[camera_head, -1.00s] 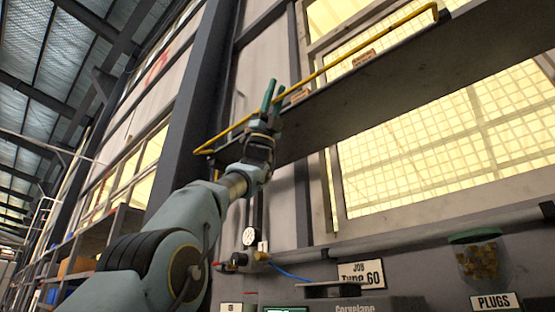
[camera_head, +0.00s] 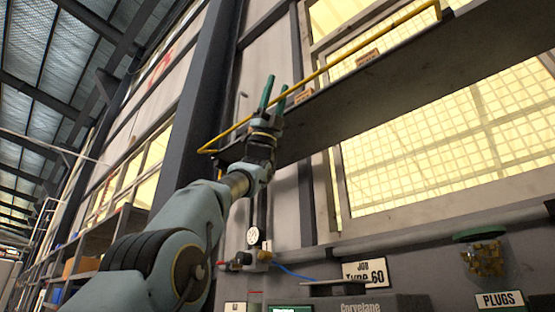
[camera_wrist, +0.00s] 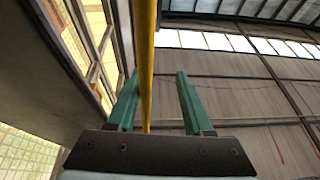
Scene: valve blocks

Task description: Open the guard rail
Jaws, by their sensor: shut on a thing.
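The guard rail is a thin yellow bar (camera_head: 335,62) along the front of a dark shelf, sloping from upper right to lower left in the head view. It has bent ends. My gripper (camera_head: 273,90) reaches it left of its middle, with its green fingers pointing up. In the wrist view the yellow rail (camera_wrist: 147,60) runs between the two fingers of my gripper (camera_wrist: 156,88), close to the left finger. A gap shows on the right side in that view. My fingers hide a short part of the rail in the head view.
The dark shelf (camera_head: 385,85) lies right behind the rail, with small labelled blocks (camera_head: 367,58) on it. A dark upright post (camera_head: 200,95) stands left of it. Below are a gauge (camera_head: 253,236), a jar (camera_head: 482,257) and signs. The wrist view shows open space to the right.

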